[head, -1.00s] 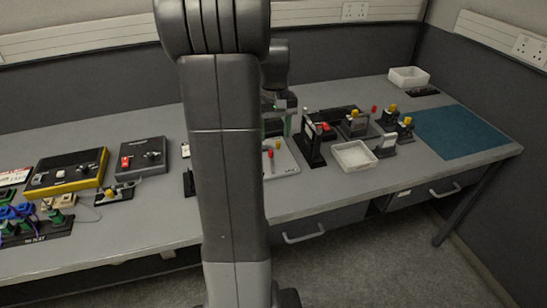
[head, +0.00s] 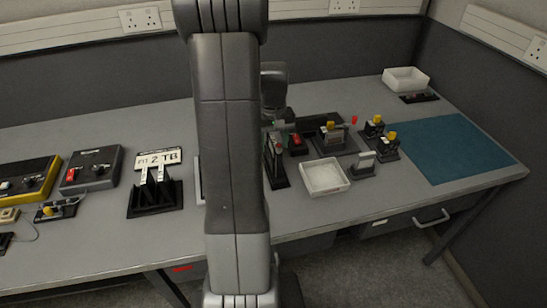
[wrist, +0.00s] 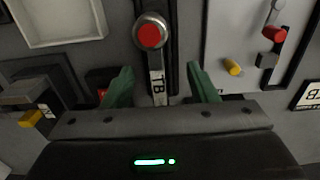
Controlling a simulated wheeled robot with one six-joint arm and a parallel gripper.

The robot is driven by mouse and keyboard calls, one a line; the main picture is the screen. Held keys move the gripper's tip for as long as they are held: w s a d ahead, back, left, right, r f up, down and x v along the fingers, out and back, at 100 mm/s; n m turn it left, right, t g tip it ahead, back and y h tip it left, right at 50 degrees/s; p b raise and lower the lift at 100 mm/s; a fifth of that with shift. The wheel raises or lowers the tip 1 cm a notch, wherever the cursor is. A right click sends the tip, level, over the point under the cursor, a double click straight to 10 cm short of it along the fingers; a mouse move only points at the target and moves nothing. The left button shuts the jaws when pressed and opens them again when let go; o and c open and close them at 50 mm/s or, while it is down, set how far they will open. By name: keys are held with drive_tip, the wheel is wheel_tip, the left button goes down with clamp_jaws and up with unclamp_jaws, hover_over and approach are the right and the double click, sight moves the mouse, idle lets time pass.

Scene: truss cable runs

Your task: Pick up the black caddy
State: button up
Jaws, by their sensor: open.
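A narrow, upright black holder, which looks like the black caddy (head: 277,172), stands on the bench just right of my arm in the head view. In the wrist view the black caddy (wrist: 172,50) runs down the middle, with a round red-topped metal piece and a strip lettered "TB" at it. My gripper (wrist: 161,86) is open, one green finger on each side of the strip. I cannot tell whether either finger touches it. In the head view my arm hides most of the gripper and part of the bench.
A white tray (head: 325,177) stands close right of the caddy. A black block with a yellow knob (head: 330,133) is behind it. A black stand with lettered strips (head: 155,195) is left of my arm. A teal mat (head: 450,148) at the right is clear.

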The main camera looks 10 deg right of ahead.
wheel_tip(320, 180, down, 4)
drive_tip(key=shift+f, duration=0.25)
drive_tip(key=c, duration=1)
drive_tip(key=shift+d, duration=0.1)
drive_tip(key=shift+c, duration=0.2)
drive_tip(key=shift+r, duration=0.15)
